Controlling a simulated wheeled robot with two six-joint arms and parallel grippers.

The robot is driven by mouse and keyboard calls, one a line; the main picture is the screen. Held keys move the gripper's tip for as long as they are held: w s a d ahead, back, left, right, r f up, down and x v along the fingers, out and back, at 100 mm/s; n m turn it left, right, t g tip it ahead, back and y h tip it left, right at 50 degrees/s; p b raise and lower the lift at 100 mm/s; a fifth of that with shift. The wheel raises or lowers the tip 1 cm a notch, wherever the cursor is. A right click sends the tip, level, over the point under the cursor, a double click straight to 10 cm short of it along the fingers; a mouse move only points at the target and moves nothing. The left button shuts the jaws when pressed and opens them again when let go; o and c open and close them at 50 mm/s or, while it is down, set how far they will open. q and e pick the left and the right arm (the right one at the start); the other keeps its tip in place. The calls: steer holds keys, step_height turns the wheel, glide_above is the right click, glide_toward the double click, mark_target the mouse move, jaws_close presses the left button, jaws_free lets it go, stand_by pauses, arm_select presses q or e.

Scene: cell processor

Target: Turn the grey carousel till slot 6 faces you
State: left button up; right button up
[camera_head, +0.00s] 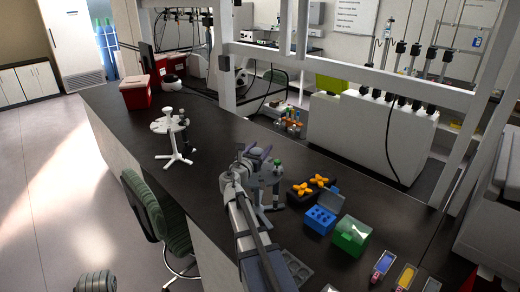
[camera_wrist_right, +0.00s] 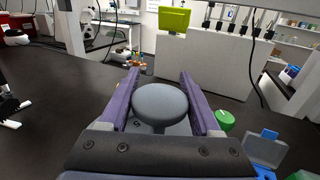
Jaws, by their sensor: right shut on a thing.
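The grey carousel (camera_head: 268,190) stands on the black bench in the middle of the head view, partly hidden by my right arm. My right gripper (camera_head: 257,153) is at its top. In the wrist view a round grey knob (camera_wrist_right: 160,104) sits between the two purple fingers of the right gripper (camera_wrist_right: 160,95), which is shut on it. A green-capped tube (camera_wrist_right: 225,120) shows just right of the fingers; its cap is also in the head view (camera_head: 277,162). My left gripper is out of view.
A white carousel (camera_head: 171,137) stands farther left on the bench. Right of the grey one are a black rack with orange pieces (camera_head: 300,191), an open blue box (camera_head: 320,220) and a green box (camera_head: 351,236). A green chair (camera_head: 158,215) stands before the bench.

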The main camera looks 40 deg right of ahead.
mark_target(252, 149)
jaws_close()
steer(key=shift+n+t+y, duration=0.4)
steer(key=shift+n+t, duration=0.1)
steer(key=shift+t, duration=0.2)
steer(key=shift+w+a+n+t+y, duration=0.15)
steer(key=shift+w+n+t+y, duration=0.05)
steer(key=shift+n+t+y, duration=0.7)
steer(key=shift+w+a+n+t+y, duration=0.15)
steer(key=shift+a+n+t+y, duration=0.05)
steer(key=shift+n+t+y, duration=0.65)
steer(key=shift+w+a+n+t+y, duration=0.15)
steer(key=shift+w+n+t+y, duration=0.05)
steer(key=shift+n+t+y, duration=0.65)
steer(key=shift+w+a+n+t+y, duration=0.2)
steer(key=shift+n+t+y, duration=0.55)
steer(key=shift+y, duration=0.5)
steer(key=shift+w+a+n+t+y, duration=0.1)
steer(key=shift+a+n+t+y, duration=0.1)
steer(key=shift+n+t+y, duration=0.6)
steer(key=shift+a+n+y, duration=0.15)
steer(key=shift+n+y, duration=0.35)
steer(key=shift+y, duration=0.45)
steer(key=shift+a+n+y, duration=0.1)
steer(key=shift+n+y, duration=0.35)
steer(key=shift+y, duration=0.45)
steer(key=shift+a+n+y, duration=0.15)
steer(key=shift+n+y, duration=0.25)
steer(key=shift+y, duration=0.2)
